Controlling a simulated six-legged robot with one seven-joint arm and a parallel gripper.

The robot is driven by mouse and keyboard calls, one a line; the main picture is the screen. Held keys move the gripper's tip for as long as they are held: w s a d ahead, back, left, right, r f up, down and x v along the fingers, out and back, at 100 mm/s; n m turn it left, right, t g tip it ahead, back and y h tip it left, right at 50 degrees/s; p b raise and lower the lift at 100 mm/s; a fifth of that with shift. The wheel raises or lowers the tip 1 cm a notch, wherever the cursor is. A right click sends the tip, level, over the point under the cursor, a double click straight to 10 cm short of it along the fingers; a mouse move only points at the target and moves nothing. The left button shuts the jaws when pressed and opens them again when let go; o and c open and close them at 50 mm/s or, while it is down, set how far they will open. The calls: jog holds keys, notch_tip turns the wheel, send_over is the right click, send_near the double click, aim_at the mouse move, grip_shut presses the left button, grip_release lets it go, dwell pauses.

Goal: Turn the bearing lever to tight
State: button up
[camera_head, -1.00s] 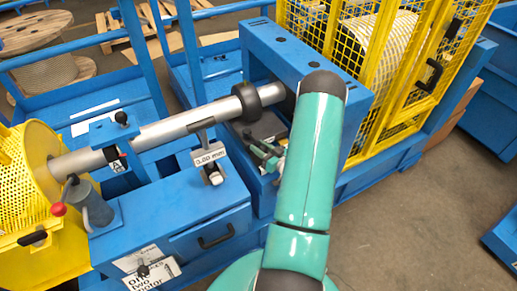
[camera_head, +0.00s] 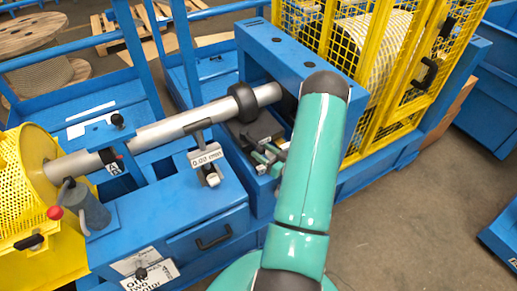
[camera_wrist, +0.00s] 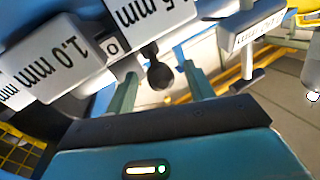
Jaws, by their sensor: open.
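My gripper (camera_wrist: 160,70) shows in the wrist view as two green fingers standing apart. A dark ball knob (camera_wrist: 160,76) on a short stem shows in the gap between them; I cannot tell whether they touch it. In the head view my gripper (camera_head: 266,160) is beside the blue housing, below the shaft, partly hidden by my arm. No lever is labelled legibly as the bearing lever.
White blocks marked 1.0 mm (camera_wrist: 55,62) and 5 mm (camera_wrist: 150,12) are close to the fingers. A grey shaft (camera_head: 180,126) with a black collar (camera_head: 243,101) runs above my gripper. The blue housing (camera_head: 300,55) and yellow cage (camera_head: 385,90) stand behind. Open floor lies at right.

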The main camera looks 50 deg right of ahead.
jog(key=s, duration=1)
jog(key=shift+s+d, duration=0.1)
jog(key=shift+s, duration=0.2)
